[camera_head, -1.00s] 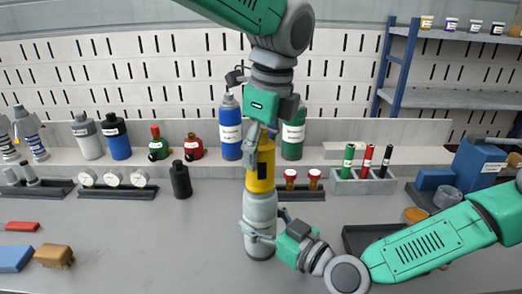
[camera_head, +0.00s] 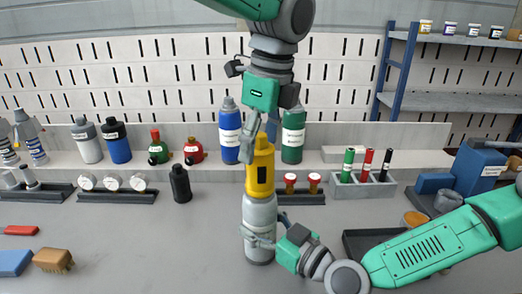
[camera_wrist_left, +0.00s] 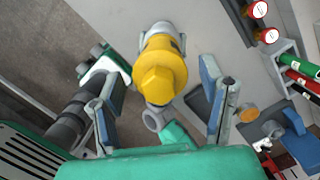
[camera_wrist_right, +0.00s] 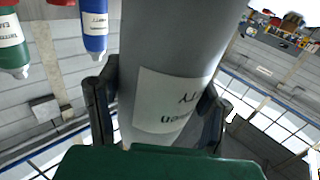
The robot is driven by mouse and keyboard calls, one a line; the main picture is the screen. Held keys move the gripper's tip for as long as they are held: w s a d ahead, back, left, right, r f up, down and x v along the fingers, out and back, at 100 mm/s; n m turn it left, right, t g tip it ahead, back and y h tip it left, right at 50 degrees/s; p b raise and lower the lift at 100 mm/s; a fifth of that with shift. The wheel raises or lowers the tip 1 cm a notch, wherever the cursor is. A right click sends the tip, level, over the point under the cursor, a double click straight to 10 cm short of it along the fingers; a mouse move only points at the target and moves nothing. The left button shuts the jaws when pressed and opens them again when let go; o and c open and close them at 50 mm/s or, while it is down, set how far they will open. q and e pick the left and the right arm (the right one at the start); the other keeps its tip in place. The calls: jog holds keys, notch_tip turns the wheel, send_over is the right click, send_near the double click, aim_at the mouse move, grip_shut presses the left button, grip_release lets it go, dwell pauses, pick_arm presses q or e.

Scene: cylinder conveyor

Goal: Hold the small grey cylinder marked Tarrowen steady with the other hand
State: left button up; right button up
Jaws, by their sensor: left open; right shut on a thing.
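The small grey cylinder (camera_head: 260,212) stands upright on the bench in the head view, with a yellow cap-like part (camera_head: 260,170) on top. My right gripper (camera_head: 248,235) is shut around the cylinder's lower body. In the right wrist view the grey body (camera_wrist_right: 175,60) fills the space between the fingers; its upside-down label is only partly readable, ending in "en" and "TY". My left gripper (camera_head: 260,135) is open just above the yellow part, pointing down. In the left wrist view the yellow part (camera_wrist_left: 160,75) shows between the spread fingers, apart from them.
Blue (camera_head: 230,135) and green (camera_head: 293,135) cylinders stand behind on the ledge. A black bottle (camera_head: 181,184), gauges (camera_head: 112,182) and a brush (camera_head: 53,260) are left. A marker holder (camera_head: 362,187) and blue box (camera_head: 475,170) are right. The bench front-left of the cylinder is clear.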

pick_arm(q)
jog(key=m, duration=0.5)
jog(key=shift+h, duration=0.4)
jog(key=shift+m+t, duration=0.3)
jog(key=shift+m, duration=0.1)
jog(key=m, duration=0.3)
jog(key=shift+m, duration=0.3)
jog(key=m, duration=0.2)
jog(key=shift+m+h, duration=0.3)
jog(key=shift+h, duration=0.1)
jog(key=shift+m, duration=1.1)
jog(key=m, duration=0.3)
jog(key=shift+m+h, duration=0.4)
